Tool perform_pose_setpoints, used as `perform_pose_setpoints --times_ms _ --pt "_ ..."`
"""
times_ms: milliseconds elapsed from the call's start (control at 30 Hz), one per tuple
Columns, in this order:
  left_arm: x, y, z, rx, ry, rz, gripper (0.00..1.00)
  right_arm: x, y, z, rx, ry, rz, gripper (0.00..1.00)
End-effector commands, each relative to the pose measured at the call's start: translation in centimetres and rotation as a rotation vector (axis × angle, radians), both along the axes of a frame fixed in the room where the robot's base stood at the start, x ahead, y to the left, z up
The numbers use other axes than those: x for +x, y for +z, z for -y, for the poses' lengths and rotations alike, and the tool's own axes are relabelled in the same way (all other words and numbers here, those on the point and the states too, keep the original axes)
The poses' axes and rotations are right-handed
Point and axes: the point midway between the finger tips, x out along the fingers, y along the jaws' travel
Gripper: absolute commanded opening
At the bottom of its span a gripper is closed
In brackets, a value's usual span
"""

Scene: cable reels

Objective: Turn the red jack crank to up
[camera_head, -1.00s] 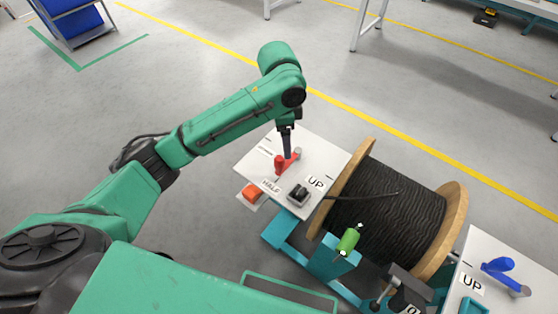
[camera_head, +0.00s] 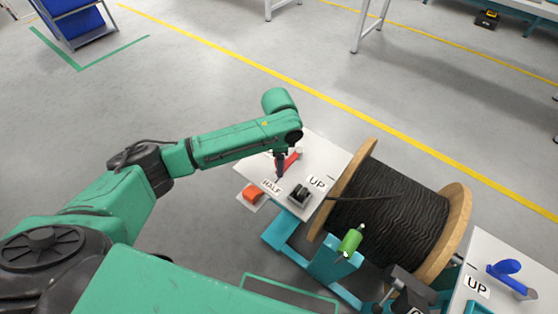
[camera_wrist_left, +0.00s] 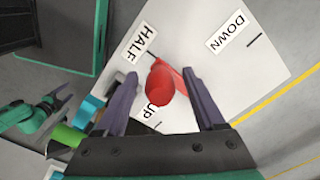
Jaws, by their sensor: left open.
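The red jack crank (camera_head: 292,159) is on the white panel (camera_head: 325,156) left of the cable reel. In the left wrist view its round red knob (camera_wrist_left: 160,88) faces the camera near the HALF label (camera_wrist_left: 138,44). The UP label (camera_head: 317,183) is to the right of HALF in the head view; the DOWN label (camera_wrist_left: 230,32) shows in the wrist view. My left gripper (camera_head: 280,174) is open above the panel at the crank, its fingers on either side of the knob, with gaps visible. It partly hides the crank in the head view. A small green arm with dark fingers (camera_wrist_left: 56,101), apparently my right, shows at the wrist view's left edge.
A black cable reel (camera_head: 395,210) with wooden flanges stands right of the panel. A black switch-like block (camera_head: 300,195) and an orange piece (camera_head: 252,194) are near the panel's front edge. A green handle (camera_head: 350,242) and a second panel with a blue crank (camera_head: 508,272) are further right.

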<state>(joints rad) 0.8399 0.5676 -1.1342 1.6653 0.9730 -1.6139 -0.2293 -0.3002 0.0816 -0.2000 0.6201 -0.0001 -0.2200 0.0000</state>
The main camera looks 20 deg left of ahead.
Motion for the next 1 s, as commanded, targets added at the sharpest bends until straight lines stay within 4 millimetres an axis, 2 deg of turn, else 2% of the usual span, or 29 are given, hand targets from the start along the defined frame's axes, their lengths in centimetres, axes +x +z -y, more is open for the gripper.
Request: perform_pose_setpoints --times_ms 133,167,200,333,367,1000 --pt "0.00 0.03 0.02 0.000 0.000 0.000 0.71 0.02 0.02 0.00 0.000 0.000 0.000 0.71" --pt "0.00 0.04 0.02 0.000 0.000 0.000 0.67 0.03 0.02 0.00 0.000 0.000 0.000 0.71" --pt "0.00 0.04 0.02 0.000 0.000 0.000 0.52 0.03 0.02 0.00 0.000 0.000 0.000 0.71" --pt "0.00 0.06 0.03 0.000 0.000 0.000 0.02 0.03 0.02 -0.01 0.000 0.000 0.000 0.71" --pt "0.00 0.07 0.03 0.000 0.000 0.000 0.00 0.04 0.02 -0.01 0.000 0.000 0.000 0.71" --pt "0.02 0.12 0.03 -0.001 0.000 0.000 0.00 0.05 0.01 -0.20 0.002 -0.001 0.001 0.71"
